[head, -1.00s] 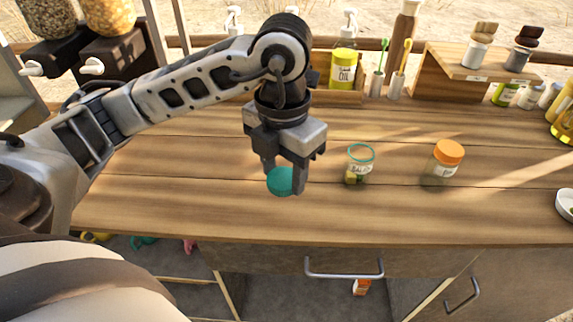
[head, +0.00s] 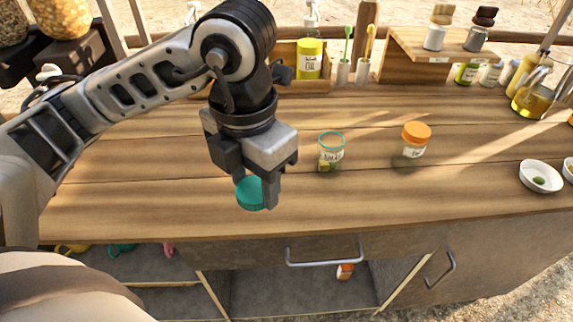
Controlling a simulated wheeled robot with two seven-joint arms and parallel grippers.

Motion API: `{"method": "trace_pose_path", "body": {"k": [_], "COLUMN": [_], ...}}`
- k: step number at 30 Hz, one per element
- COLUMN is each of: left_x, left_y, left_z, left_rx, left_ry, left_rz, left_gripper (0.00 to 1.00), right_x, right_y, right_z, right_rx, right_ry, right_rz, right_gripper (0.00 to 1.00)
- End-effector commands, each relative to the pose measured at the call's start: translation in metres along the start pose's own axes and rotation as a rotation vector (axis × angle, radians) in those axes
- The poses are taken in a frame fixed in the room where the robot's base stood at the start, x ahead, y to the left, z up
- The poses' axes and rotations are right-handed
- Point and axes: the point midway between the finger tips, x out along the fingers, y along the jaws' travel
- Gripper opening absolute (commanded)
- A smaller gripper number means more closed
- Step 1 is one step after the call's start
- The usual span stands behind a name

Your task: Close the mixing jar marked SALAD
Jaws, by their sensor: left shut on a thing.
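The mixing jar (head: 330,158) is clear glass with a teal rim, a white label and some green and yellow contents at the bottom. It stands upright and open on the wooden counter; its label is too small to read surely. My left gripper (head: 254,188) is shut on a teal lid (head: 250,194) and holds it above the counter, to the left of the jar and nearer the front edge. The gripper's fingers hide part of the lid. My right gripper is not in view.
A second jar with an orange lid (head: 415,139) stands right of the mixing jar. White bowls (head: 540,176) sit at the right. An oil bottle (head: 310,59), brushes and a small shelf (head: 425,67) line the back. A drawer handle (head: 324,256) is below the front edge.

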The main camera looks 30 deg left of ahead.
Motion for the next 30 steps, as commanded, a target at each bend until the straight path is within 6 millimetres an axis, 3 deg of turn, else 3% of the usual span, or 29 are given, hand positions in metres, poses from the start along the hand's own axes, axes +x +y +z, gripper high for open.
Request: {"method": "trace_pose_path", "body": {"k": [5,24,30], "left_x": [0.006,0.043,0.054], "left_y": [0.000,0.011,0.017], "left_z": [0.013,0.067,0.079], "left_rx": [0.375,2.195,2.650], "left_ry": [0.001,-0.012,-0.005], "left_rz": [-0.009,-0.011,-0.002], "left_gripper": [0.25,0.25,0.25], "right_x": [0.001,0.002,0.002], "right_y": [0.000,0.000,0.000], "right_z": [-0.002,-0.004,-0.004], "right_rx": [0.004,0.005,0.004], "right_ry": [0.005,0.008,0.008], "right_rz": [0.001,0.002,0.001], "right_gripper": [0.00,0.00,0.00]}}
